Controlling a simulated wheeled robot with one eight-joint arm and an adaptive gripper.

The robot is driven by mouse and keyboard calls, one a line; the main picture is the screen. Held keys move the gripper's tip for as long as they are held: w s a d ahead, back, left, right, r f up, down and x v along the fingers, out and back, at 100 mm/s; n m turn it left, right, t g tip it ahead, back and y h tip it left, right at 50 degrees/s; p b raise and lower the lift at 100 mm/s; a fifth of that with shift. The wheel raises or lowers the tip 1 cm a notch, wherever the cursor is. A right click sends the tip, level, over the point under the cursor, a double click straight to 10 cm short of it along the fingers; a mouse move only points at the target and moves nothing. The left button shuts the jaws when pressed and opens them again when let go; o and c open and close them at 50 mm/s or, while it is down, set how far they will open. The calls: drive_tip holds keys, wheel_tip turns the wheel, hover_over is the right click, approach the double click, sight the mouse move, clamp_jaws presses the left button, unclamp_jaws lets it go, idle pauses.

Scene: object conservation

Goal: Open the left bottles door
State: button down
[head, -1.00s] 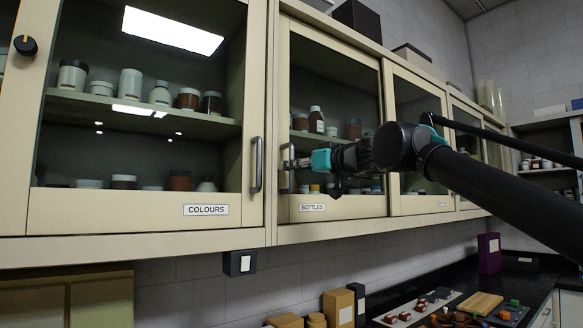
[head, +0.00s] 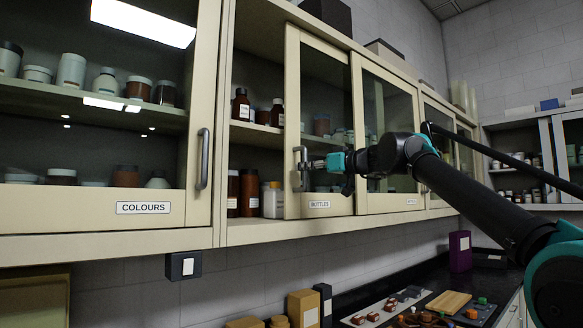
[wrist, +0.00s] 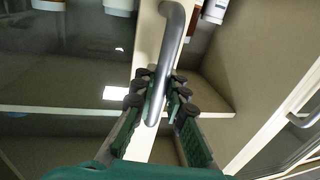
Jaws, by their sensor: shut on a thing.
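The left bottles door (head: 320,205) is a cream-framed glass sliding door labelled BOTTLES in the head view. It stands partly slid to the right, with an open gap on its left. Its grey handle (head: 301,168) is on its left stile. My gripper (head: 308,166) is at the handle. In the wrist view my gripper (wrist: 160,95) is shut with its fingers on both sides of the metal handle (wrist: 170,55).
Brown and white bottles (head: 248,192) stand inside the open gap on two shelves. The COLOURS cabinet door (head: 100,207) is at the left, shut. Another door (head: 390,203) is to the right. Boxes and trays (head: 390,315) sit on the dark counter below.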

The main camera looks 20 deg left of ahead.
drive_tip(key=w+d, duration=0.7)
drive_tip(key=w, duration=0.6)
drive_tip(key=shift+w, duration=0.4)
drive_tip(key=shift+d, duration=0.1)
drive_tip(key=c, duration=1.8)
unclamp_jaws()
drive_tip(key=v, duration=1.2)
